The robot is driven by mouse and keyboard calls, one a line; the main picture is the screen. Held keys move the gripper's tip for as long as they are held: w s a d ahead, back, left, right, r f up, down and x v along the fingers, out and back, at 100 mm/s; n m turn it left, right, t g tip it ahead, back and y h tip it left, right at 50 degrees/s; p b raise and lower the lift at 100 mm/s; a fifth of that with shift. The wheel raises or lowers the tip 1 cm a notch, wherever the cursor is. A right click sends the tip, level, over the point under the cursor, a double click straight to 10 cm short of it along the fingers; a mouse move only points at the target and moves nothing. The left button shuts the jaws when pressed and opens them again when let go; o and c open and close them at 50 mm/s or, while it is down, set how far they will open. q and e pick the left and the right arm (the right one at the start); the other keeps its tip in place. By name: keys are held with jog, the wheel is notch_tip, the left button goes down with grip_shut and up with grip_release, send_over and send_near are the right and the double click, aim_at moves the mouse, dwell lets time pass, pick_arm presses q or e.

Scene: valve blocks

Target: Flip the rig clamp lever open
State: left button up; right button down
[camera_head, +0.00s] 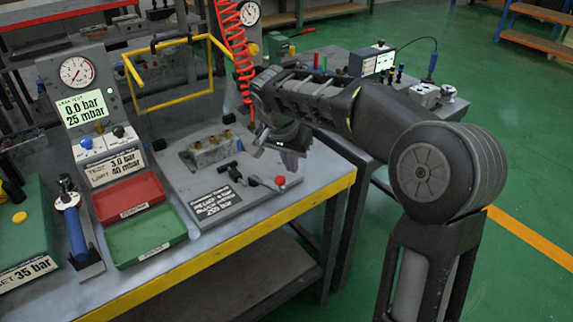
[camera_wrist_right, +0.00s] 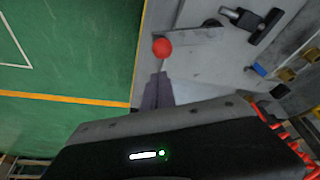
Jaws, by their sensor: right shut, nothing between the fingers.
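The rig clamp lever (camera_head: 262,182) lies low along the front of the grey rig plate, its red ball knob (camera_head: 281,181) toward the right front edge. In the right wrist view the red knob (camera_wrist_right: 162,47) shows just beyond my fingertips, with a flat grey bar beside it. My right gripper (camera_head: 291,160) is shut and empty, just above and behind the knob in the head view. Its closed fingers (camera_wrist_right: 160,77) point at the knob; whether they touch it I cannot tell. A black clamp piece (camera_head: 232,168) sits left of the lever. My left gripper is out of view.
A valve block (camera_head: 212,150) with brass fittings stands behind the lever. A red coiled hose (camera_head: 236,50) hangs near my right arm. Red (camera_head: 128,196) and green (camera_head: 146,236) trays lie to the left. A yellow frame (camera_head: 180,100) rises behind. The bench's yellow front edge (camera_head: 240,240) is close.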

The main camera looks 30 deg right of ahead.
notch_tip(320, 180, up, 10)
jog(key=a, duration=0.1)
jog(key=shift+s+a+f+p, duration=0.15)
jog(key=shift+p, duration=0.3)
dwell(0.3)
